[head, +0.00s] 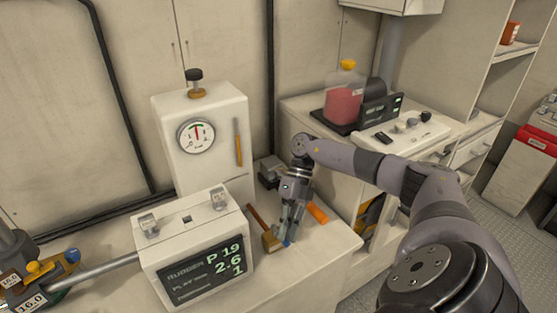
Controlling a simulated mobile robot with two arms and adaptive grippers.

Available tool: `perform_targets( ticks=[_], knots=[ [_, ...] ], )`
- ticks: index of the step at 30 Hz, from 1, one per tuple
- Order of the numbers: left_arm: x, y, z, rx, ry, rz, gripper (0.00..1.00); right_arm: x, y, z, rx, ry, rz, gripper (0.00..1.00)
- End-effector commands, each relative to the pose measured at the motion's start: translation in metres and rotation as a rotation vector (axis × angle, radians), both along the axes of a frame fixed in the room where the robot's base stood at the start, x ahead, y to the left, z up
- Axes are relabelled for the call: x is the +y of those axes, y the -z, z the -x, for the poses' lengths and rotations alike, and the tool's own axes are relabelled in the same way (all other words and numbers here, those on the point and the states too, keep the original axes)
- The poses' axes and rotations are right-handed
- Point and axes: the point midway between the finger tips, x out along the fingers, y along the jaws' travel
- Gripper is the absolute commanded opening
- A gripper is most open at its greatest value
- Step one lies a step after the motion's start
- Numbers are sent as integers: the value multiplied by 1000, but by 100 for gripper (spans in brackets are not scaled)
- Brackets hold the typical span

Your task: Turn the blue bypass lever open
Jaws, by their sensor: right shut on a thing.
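My right gripper (286,240) reaches down to the white bench top, right of the white display box. It is shut, with a small blue thing (287,244) showing at its fingertips. The fingers hide most of that thing, so I cannot tell its shape. At the far left, a pipe fitting has a blue part (73,256) and a yellow lever (39,267). I cannot tell whether the blue part is the bypass lever. My right gripper is well away from this fitting. My left gripper is not in view.
The display box (196,250) stands between the fitting and my gripper. A wooden mallet (271,241) lies close left of my fingers, and an orange handle (318,213) lies to the right. A white gauge cabinet (203,165) stands behind. The bench's front right is clear.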

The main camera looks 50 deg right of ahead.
Motion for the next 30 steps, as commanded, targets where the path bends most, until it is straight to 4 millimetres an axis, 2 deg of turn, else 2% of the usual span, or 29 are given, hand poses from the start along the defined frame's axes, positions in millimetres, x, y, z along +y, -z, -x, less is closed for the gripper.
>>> perform_targets(
  ticks=[11,12,20,30],
  knots=[
    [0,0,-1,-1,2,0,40,-1,-1,1,0,-3,0,0],
    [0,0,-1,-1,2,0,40,-1,-1,1,0,-3,0,16],
    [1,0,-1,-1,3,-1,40,-1,-1,1,1,-2,0,33],
    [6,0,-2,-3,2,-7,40,-2,-2,0,0,-2,1,34]
  ],
)
